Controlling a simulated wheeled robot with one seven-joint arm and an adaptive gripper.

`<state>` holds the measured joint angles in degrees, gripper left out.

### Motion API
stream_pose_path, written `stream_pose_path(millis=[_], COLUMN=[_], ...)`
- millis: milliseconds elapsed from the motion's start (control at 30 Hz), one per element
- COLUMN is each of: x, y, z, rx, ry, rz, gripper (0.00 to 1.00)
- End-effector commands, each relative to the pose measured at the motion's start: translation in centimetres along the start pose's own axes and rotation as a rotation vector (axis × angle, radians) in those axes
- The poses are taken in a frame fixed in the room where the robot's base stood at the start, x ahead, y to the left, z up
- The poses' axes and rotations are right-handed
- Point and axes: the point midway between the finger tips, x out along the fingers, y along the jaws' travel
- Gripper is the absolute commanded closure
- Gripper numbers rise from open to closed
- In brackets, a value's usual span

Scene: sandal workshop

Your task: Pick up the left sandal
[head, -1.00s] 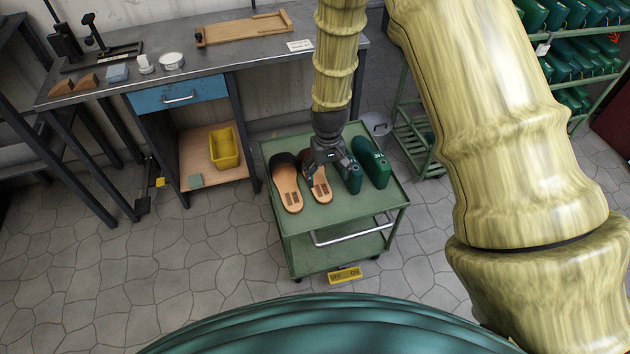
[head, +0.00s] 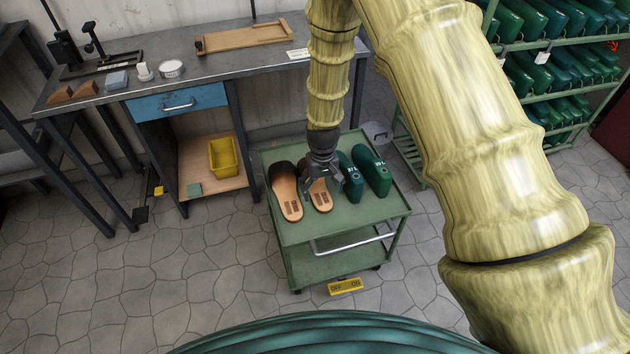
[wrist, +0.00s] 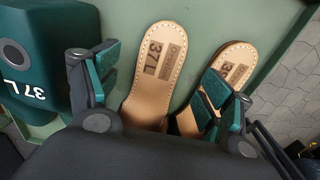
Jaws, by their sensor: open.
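Two tan sandals with dark uppers lie side by side on the green trolley top (head: 300,232). The one stamped 37 L in the wrist view (wrist: 150,80) is the left sandal; in the head view (head: 321,199) it lies on the right of the pair, beside the green lasts. The other sandal (head: 287,196) shows in the wrist view (wrist: 237,58), partly behind a finger. My gripper (head: 322,183) is open over the left sandal. In the wrist view its fingers (wrist: 163,85) stand either side of that sandal, apparently apart from it. My gripper body hides the sandal's far part.
Two green lasts (head: 372,172) stand close on the right, one (wrist: 38,62) marked 37 L near a finger. The trolley's front area is bare. A workbench (head: 110,97) is behind on the left, and a rack of lasts (head: 553,115) on the right.

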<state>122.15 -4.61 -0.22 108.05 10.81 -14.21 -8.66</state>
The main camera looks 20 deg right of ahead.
Motion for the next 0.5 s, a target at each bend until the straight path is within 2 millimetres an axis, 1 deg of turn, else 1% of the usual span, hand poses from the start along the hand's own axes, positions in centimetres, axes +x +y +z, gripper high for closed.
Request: stream_pose_path(millis=[33, 200, 300, 500], x=[1.0, 3.0, 3.5, 3.5], y=[0.0, 0.0, 0.0, 0.0], z=[0.1, 0.1, 0.0, 0.0], rx=[0.000, 0.000, 0.000, 0.000], ry=[-0.003, -0.002, -0.001, 0.000], rz=[0.000, 0.000, 0.000, 0.000], gripper=[0.20, 0.20, 0.20, 0.20])
